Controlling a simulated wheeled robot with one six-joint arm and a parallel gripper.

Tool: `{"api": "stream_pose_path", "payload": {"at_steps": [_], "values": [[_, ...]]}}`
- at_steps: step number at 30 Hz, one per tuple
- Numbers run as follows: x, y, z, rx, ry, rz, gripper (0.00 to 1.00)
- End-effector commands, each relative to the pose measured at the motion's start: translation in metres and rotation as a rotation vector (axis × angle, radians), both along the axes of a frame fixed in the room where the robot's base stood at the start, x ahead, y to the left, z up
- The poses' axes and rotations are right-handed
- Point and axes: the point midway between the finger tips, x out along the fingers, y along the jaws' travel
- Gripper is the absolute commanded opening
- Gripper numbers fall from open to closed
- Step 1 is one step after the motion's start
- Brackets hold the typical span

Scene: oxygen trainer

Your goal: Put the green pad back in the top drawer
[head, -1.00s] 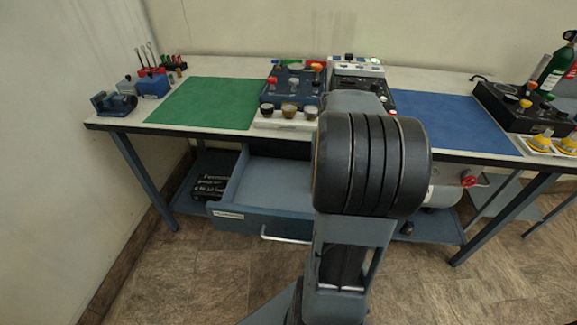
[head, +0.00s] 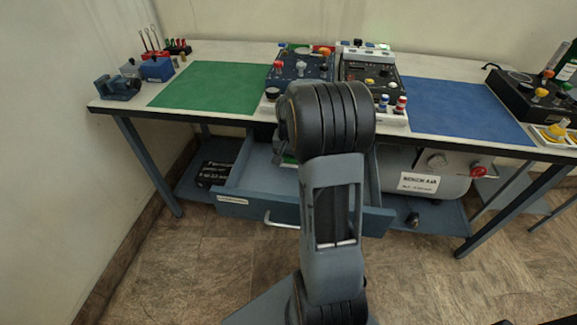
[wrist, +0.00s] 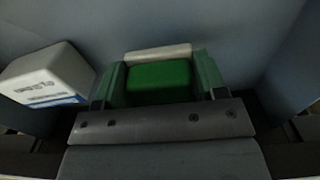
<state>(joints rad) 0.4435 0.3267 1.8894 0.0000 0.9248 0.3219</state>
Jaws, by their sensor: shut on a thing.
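The green pad (wrist: 160,82) sits between the two fingers of my gripper (wrist: 162,78) in the wrist view, and the gripper is shut on it. A pale edge shows just behind the pad. The drawer (head: 250,205) under the bench is pulled open in the head view, with its grey-blue inside visible at the left. My arm covers its middle, and the gripper is mostly hidden there. In the wrist view, the blue-grey drawer floor (wrist: 110,22) lies below the gripper. I cannot tell whether the pad touches it.
A white labelled block (wrist: 48,75) lies to the left of the gripper in the wrist view. Drawer walls rise on both sides. The bench above holds a green mat (head: 210,87), control boxes (head: 300,66) and a blue mat (head: 465,108).

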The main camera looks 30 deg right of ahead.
Motion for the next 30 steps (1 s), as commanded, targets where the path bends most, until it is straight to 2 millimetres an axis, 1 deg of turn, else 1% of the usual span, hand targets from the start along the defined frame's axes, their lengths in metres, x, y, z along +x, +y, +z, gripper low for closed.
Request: {"api": "stream_pose_path", "payload": {"at_steps": [3,6,9,17,21,22,30], "values": [[0.006,0.004,-0.012,0.001,0.003,0.003,0.43],[0.005,0.004,-0.027,0.001,0.003,0.002,0.43],[0.005,0.003,-0.037,0.001,0.003,0.002,0.43],[0.005,0.003,-0.038,0.000,0.000,0.001,0.43],[0.005,0.003,-0.041,0.000,0.000,0.001,0.43],[0.005,0.003,-0.041,0.000,0.000,0.001,0.66],[0.005,0.003,-0.040,0.000,0.000,0.001,0.91]]}}
